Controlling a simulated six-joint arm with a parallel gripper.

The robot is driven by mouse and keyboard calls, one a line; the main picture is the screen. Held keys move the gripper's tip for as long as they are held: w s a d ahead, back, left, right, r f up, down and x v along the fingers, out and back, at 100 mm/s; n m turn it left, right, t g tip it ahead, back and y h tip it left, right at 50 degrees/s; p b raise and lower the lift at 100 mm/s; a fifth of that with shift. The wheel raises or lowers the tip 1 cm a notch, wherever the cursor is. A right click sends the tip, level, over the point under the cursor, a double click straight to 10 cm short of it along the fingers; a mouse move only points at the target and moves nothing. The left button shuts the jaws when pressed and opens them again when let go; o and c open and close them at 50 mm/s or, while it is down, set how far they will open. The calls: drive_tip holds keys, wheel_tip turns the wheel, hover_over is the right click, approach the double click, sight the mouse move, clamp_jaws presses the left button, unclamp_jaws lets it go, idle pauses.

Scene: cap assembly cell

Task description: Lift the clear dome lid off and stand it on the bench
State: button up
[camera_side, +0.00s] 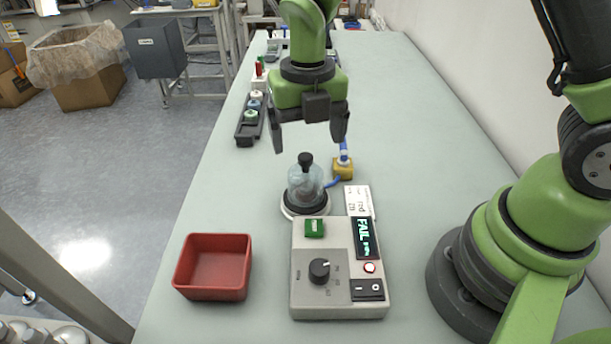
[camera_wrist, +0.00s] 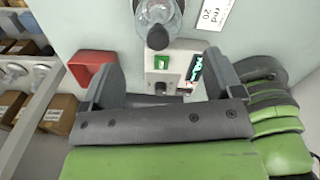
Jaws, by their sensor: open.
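The clear dome lid (camera_side: 305,184) with a black knob (camera_side: 305,160) sits upright on a round white base with a dark ring (camera_side: 306,207), behind the tester box. My gripper (camera_side: 311,142) is open and empty above the dome, its two dark fingers apart and pointing down. The fingertips look a little higher than the knob and do not touch it. In the wrist view the dome (camera_wrist: 157,12) and its knob (camera_wrist: 157,38) show at the top, beyond the open fingers (camera_wrist: 165,85). What is under the dome is not clear.
A grey tester box (camera_side: 338,285) with a dial and a "FAIL" display stands in front of the dome. A red bin (camera_side: 213,266) is at the left. A yellow block (camera_side: 343,168) with a blue part and a white label card (camera_side: 358,201) are close right.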

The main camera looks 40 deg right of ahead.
sight(305, 156)
drive_tip(key=f, duration=0.7)
drive_tip(key=shift+w+d, duration=0.1)
drive_tip(key=shift+w, duration=0.2)
drive_tip(key=c, duration=0.9)
drive_tip(key=shift+c, duration=0.2)
drive_tip(key=r, duration=0.9)
drive_tip(key=shift+w+d+r, duration=0.1)
drive_tip(key=shift+w, duration=0.3)
drive_tip(key=shift+w+d+f+m, duration=0.7)
drive_tip(key=shift+w+f, duration=0.3)
drive_tip(key=shift+w, duration=0.4)
drive_tip(key=shift+w+d+f+m, duration=0.65)
drive_tip(key=shift+w+d+f, duration=0.25)
drive_tip(key=shift+w, duration=0.45)
drive_tip(key=shift+w+d+f+m, duration=0.7)
drive_tip(key=shift+w+f, duration=0.35)
drive_tip(key=shift+w, duration=0.35)
